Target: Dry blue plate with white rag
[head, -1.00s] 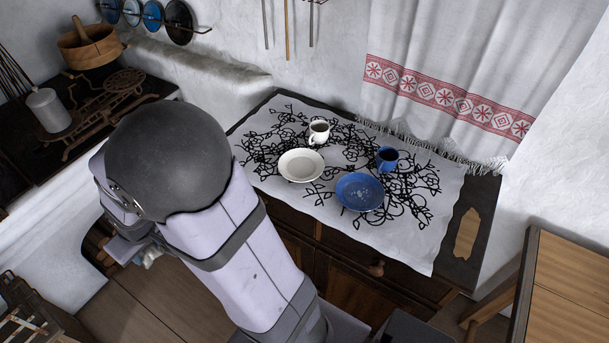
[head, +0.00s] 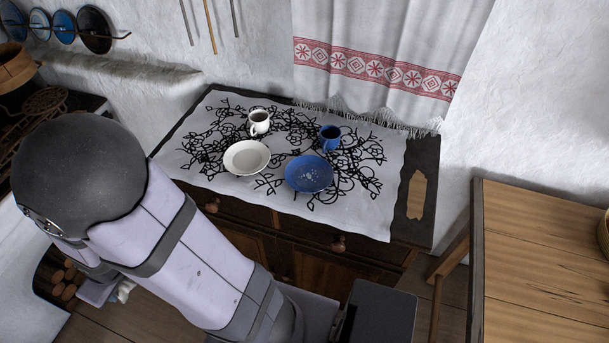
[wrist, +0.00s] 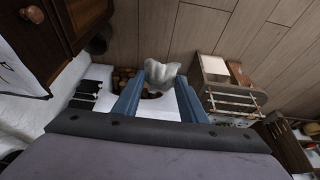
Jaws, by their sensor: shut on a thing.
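The blue plate (head: 309,174) lies on the patterned cloth on the cabinet, with pale speckles or drops on its middle. In the wrist view my gripper (wrist: 160,84) has its two blue fingers shut on the crumpled white rag (wrist: 162,72), held at the fingertips above the wooden floor. In the head view my arm hides most of the gripper; a bit of the white rag (head: 124,291) shows low at the left. The gripper is well away from the plate, lower and to its left.
A white plate (head: 246,158), a white cup (head: 259,122) with dark contents and a blue cup (head: 331,138) stand close to the blue plate. A wooden board (head: 416,194) lies at the cabinet's right end. A wooden table (head: 540,265) stands at right.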

